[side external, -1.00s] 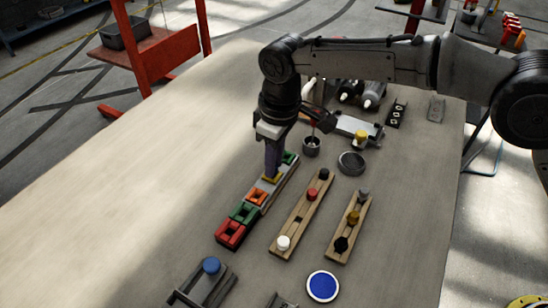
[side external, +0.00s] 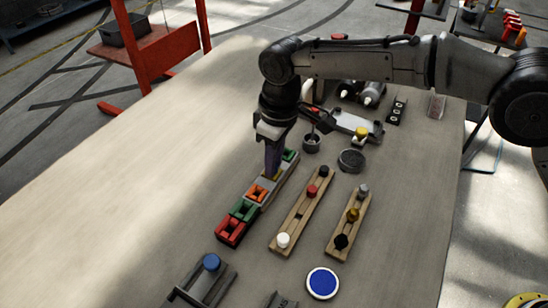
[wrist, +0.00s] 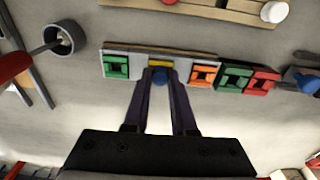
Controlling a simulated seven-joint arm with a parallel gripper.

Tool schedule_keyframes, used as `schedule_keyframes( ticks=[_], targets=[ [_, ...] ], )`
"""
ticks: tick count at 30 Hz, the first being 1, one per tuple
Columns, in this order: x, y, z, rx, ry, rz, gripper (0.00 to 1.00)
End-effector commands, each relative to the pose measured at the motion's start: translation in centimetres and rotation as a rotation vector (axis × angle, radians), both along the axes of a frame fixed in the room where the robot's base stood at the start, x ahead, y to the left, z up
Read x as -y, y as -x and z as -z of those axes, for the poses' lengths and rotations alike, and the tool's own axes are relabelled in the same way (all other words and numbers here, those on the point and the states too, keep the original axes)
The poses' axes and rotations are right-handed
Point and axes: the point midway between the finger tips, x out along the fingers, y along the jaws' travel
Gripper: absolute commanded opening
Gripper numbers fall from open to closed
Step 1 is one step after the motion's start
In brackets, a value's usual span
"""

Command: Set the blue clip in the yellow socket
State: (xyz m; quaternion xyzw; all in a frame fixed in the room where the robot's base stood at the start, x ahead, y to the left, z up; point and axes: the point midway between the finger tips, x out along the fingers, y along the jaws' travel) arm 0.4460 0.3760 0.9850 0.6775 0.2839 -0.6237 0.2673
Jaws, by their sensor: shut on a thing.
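My gripper (side external: 272,174) points down over the row of coloured sockets, its dark fingers shut on the blue clip. In the wrist view, the blue clip (wrist: 160,77) shows between the fingertips of my gripper (wrist: 160,79). It is right against the near edge of the yellow socket (wrist: 160,63) in that picture. The yellow socket (side external: 279,176) is mostly hidden behind the fingers in the side view. The clip's lower part is hidden, so I cannot tell how deep it sits.
An orange socket (wrist: 203,74) and a green socket (wrist: 117,67) flank the yellow one. A red socket (side external: 231,232) ends the row. Wooden strips with knobs (side external: 303,212) lie to the right. A grey cup (side external: 311,144) stands behind. The table's left side is clear.

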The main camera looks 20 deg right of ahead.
Motion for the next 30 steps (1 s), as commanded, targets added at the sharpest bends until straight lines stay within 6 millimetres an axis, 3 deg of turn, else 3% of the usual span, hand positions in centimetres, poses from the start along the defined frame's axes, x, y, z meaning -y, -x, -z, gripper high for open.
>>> schedule_keyframes(
  ticks=[26, 27, 30],
  targets=[
    [0.02, 0.01, 0.24, 0.0, 0.0, 0.0, 0.0],
    [0.02, 0.01, 0.24, 0.0, 0.0, 0.0, 0.26],
    [0.02, 0.01, 0.24, 0.0, 0.0, 0.0, 0.44]
  ],
)
